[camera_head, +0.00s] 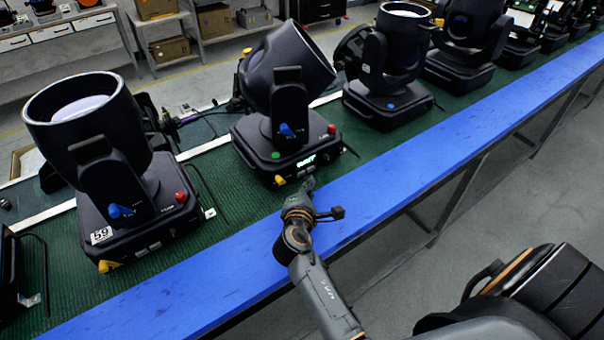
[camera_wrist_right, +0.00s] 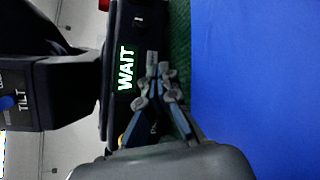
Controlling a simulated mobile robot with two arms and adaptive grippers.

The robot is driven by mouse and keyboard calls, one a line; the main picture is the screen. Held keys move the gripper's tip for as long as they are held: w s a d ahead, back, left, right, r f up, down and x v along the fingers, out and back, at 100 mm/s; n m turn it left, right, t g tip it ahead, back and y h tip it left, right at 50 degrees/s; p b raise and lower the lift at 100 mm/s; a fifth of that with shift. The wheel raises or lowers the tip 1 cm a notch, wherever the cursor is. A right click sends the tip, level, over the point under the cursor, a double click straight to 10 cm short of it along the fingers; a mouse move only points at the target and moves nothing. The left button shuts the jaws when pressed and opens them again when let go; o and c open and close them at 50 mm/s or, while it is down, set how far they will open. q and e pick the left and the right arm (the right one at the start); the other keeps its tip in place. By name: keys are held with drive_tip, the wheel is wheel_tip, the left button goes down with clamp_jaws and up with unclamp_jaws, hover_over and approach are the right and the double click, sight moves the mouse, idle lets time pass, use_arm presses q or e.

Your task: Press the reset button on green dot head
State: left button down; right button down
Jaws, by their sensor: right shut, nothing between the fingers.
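The green dot head is a black moving light (camera_head: 285,75) in the middle of the head view, tilted up to the right. Its base (camera_head: 255,140) carries a green dot (camera_head: 276,155), a red knob (camera_head: 331,128) and a lit green-white display (camera_head: 306,160). In the right wrist view the display (camera_wrist_right: 126,68) reads "WAIT". My right gripper (camera_head: 308,184) is shut and empty, its tips close to the base's front face just below the display. In the wrist view the fingertips (camera_wrist_right: 152,58) are beside the display; contact cannot be told. I cannot make out which part is the reset button.
Shelves (camera_head: 190,50) stand far back.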

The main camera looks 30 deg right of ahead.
sight(319, 205)
drive_tip(key=shift+s+d+p, duration=0.2)
drive_tip(key=shift+s+p, duration=0.5)
drive_tip(key=shift+s, duration=1.85)
